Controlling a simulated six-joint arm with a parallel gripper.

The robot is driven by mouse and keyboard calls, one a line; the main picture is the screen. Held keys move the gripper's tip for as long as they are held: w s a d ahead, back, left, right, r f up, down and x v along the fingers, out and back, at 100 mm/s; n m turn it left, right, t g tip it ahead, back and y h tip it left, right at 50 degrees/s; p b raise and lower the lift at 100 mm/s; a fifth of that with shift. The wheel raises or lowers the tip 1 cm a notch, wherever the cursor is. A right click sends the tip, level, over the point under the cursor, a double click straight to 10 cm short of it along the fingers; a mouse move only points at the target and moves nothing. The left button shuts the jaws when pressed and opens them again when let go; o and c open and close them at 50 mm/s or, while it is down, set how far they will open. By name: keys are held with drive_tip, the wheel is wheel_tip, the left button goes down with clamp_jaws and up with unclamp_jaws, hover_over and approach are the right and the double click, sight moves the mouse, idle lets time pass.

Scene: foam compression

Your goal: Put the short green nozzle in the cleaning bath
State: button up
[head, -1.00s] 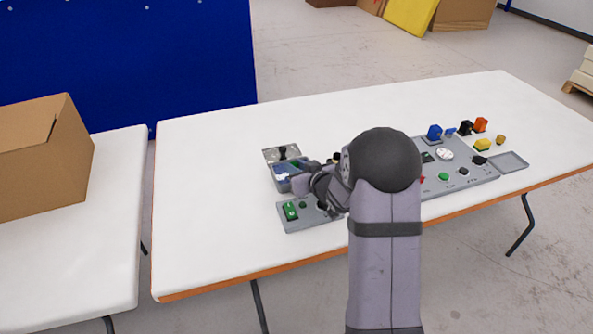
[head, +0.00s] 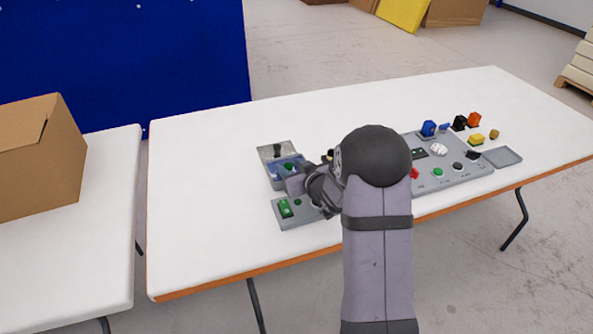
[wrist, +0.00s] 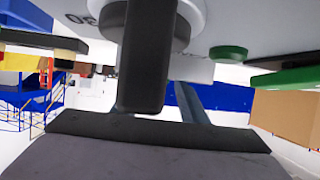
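The cleaning bath seems to be the small open grey tub with a bluish inside (head: 272,171) at the left end of the equipment in the head view. A small green thing (head: 289,167) shows in or just behind it; I cannot tell whether it is the short green nozzle. My gripper (head: 294,187) is low at the tub's front right edge and partly covers it. The fingertip gap and anything held are hidden.
A grey panel with a green switch (head: 284,208) and green button (head: 297,202) lies in front of the tub. A grey raised plate with a black knob (head: 277,150) stands behind. Right, a control panel (head: 455,178) has several coloured parts beyond it. The table's left side (head: 200,200) is clear.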

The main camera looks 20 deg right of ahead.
drive_tip(key=v, duration=1.2)
drive_tip(key=shift+d+r, duration=0.1)
drive_tip(key=shift+r, duration=0.05)
drive_tip(key=shift+s+d+f+g+h+p, duration=0.15)
drive_tip(key=shift+f+g+h+p, duration=0.3)
drive_tip(key=shift+g, duration=0.25)
drive_tip(key=shift+s+f+g+h, duration=0.15)
drive_tip(key=shift+s+g+h, duration=0.35)
drive_tip(key=shift+g+h, duration=0.25)
drive_tip(key=s+g, duration=0.1)
drive_tip(key=s, duration=0.1)
drive_tip(key=s+a+g, duration=0.1)
drive_tip(key=s+g, duration=0.1)
drive_tip(key=s+g+h, duration=0.1)
drive_tip(key=s, duration=0.1)
drive_tip(key=shift+s+a+f+n+p, duration=0.2)
drive_tip(key=shift+a+f+n+p, duration=0.1)
drive_tip(key=shift+a+f+p, duration=0.1)
drive_tip(key=s+a+f+m+g+y+b, duration=0.1)
drive_tip(key=s+a+f+g, duration=0.25)
drive_tip(key=s, duration=0.45)
drive_tip(key=s+a+f+m+g+y+b, duration=0.15)
drive_tip(key=s+a, duration=0.25)
drive_tip(key=s, duration=0.5)
wheel_tip(320, 180, up, 16)
drive_tip(key=g+p, duration=0.1)
drive_tip(key=p, duration=1.6)
drive_tip(key=shift+s+a+f+h, duration=0.25)
drive_tip(key=shift+s+a+h, duration=0.1)
drive_tip(key=shift+s, duration=0.15)
